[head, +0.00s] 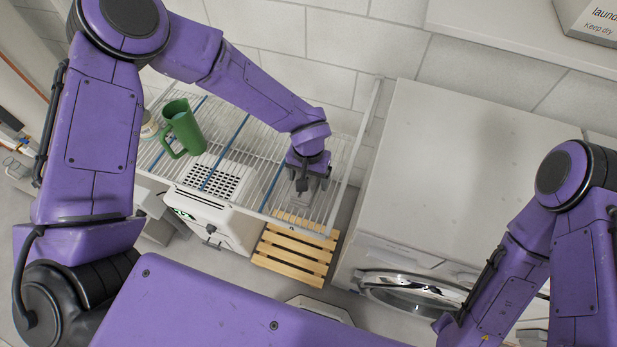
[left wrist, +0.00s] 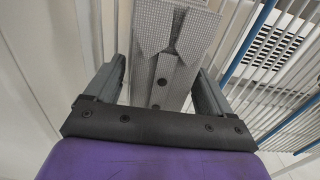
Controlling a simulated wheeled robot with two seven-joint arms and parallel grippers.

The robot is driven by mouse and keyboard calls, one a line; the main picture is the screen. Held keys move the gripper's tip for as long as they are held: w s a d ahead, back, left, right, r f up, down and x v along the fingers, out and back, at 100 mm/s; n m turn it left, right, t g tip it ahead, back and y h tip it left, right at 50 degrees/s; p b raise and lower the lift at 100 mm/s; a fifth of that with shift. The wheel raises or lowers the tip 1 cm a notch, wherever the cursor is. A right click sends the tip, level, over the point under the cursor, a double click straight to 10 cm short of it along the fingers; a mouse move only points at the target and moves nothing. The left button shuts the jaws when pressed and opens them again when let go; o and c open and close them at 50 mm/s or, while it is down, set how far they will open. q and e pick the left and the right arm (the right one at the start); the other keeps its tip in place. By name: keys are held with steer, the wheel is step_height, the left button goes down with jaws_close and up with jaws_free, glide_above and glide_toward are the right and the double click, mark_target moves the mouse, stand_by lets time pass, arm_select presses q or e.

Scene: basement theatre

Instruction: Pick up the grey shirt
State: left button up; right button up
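The grey shirt (left wrist: 185,25) is folded, with a collar and buttons, and shows in the left wrist view above the white wire rack (left wrist: 235,60). In the head view only a small grey part of the shirt (head: 302,185) shows under my left gripper. My left gripper (left wrist: 160,70) points down at the rack's right end. Its two fingers are spread wide, one on each side of the shirt. I cannot tell whether they touch it. My right arm is at the lower right of the head view; its gripper is out of view.
A green mug (head: 184,128) stands on the rack's left part, with a small jar (head: 149,126) beside it. Below are a white perforated box (head: 214,212) and a wooden slatted mat (head: 290,255). A white washing machine (head: 440,170) with a round door stands to the right.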

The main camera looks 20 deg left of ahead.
arm_select(q)
steer(key=c, duration=0.7)
